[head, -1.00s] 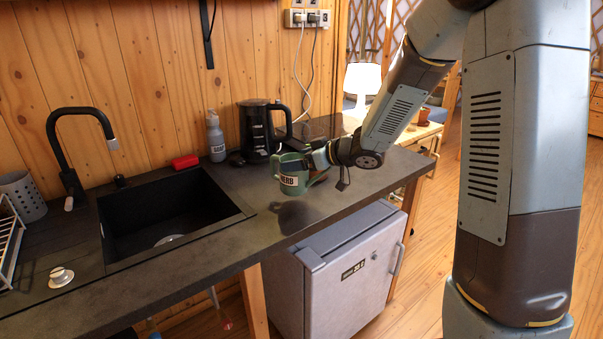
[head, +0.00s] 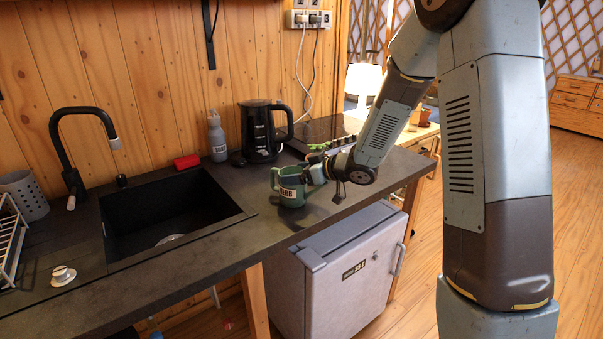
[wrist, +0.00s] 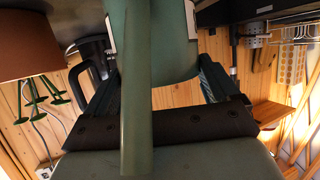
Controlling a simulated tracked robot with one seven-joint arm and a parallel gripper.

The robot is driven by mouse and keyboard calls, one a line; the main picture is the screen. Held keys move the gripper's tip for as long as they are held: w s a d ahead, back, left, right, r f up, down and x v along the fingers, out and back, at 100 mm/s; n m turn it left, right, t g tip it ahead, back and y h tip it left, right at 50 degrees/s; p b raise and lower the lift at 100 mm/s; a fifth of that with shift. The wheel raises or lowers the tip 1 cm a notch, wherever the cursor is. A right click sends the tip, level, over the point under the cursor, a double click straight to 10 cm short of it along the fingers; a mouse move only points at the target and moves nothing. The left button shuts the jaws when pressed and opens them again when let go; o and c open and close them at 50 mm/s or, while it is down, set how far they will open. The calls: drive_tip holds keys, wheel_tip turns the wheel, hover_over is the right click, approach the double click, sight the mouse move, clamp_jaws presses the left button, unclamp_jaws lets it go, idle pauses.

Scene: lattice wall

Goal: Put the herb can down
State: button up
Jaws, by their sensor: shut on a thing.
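The herb can (head: 290,190) is a green can with a pale HERB label, upright above the counter just right of the sink. Its base is at or very near the dark worktop (head: 225,240); I cannot tell whether it touches. My gripper (head: 316,174) comes from the right and is shut on the can at its right side. In the wrist view the green can (wrist: 172,62) fills the middle, with a green bar running up between the jaws. The fingertips are partly hidden.
The sink (head: 170,218) opens to the left. A black kettle (head: 257,133), a grey bottle (head: 217,140) and a red block (head: 187,161) stand behind. A dark hob (head: 325,130) lies at the back right. The front worktop is clear above a grey fridge (head: 345,265).

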drive_tip(key=shift+f, duration=0.15)
drive_tip(key=o, duration=1.3)
drive_tip(key=shift+o, duration=1)
drive_tip(key=shift+w+d+f, duration=0.15)
drive_tip(key=shift+w, duration=0.05)
